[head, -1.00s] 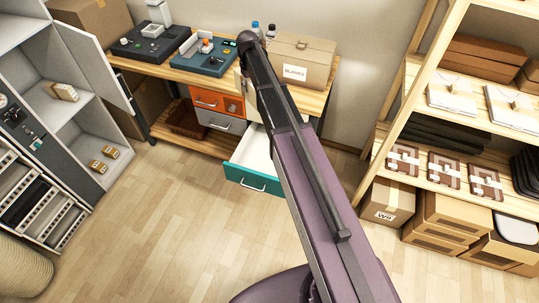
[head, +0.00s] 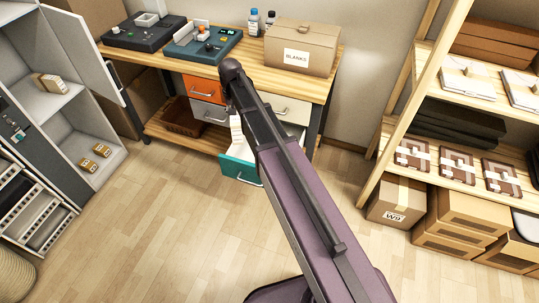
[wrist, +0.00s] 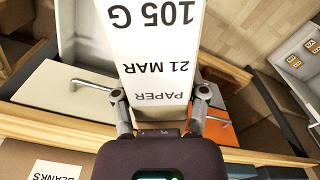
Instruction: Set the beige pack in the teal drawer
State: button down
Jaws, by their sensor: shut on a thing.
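My gripper (wrist: 159,93) is shut on the beige pack (wrist: 155,45), with one finger on each side. Its pale face reads "105 G", "21 MAR" and "PAPER" in the wrist view. In the head view a pale strip of the pack (head: 236,131) shows beside my arm, just above the teal drawer (head: 240,171); the gripper itself is hidden behind my arm. The teal drawer is pulled out at the bottom of the bench unit, and my arm covers much of it. I cannot tell whether the pack touches the drawer.
Above the teal drawer are an orange drawer (head: 203,89), a grey drawer (head: 211,113) and a cream drawer (head: 290,108). A carton marked BLANKS (head: 301,47) and bottles stand on the bench (head: 260,71). A shelf rack (head: 455,105) stands to the right. The floor in front is clear.

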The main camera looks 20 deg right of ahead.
jog(key=s+a+f+m+b, duration=0.2)
jog(key=s+a+f+b, duration=0.1)
jog(key=f+b, duration=0.3)
jog(key=s+a+f+m+b, duration=0.2)
jog(key=s+f+m+b, duration=0.1)
jog(key=s+f+b, duration=0.2)
jog(key=shift+s+a+f+b, duration=0.25)
jog(key=shift+a+f+b, duration=0.25)
jog(key=shift+f, duration=0.7)
jog(key=shift+w+d, duration=0.1)
jog(key=shift+d, duration=0.05)
jog(key=w+d, duration=1.1)
jog(key=w, duration=0.5)
notch_tip(320, 180, down, 8)
jog(key=b, duration=0.8)
jog(key=shift+s+d, duration=0.15)
jog(key=shift+s, duration=0.15)
jog(key=shift+f, duration=0.15)
jog(key=f+b, duration=0.3)
jog(key=shift+w+d+f+b, duration=0.15)
jog(key=shift+w+d+b, duration=0.05)
jog(key=shift+w+b, duration=0.15)
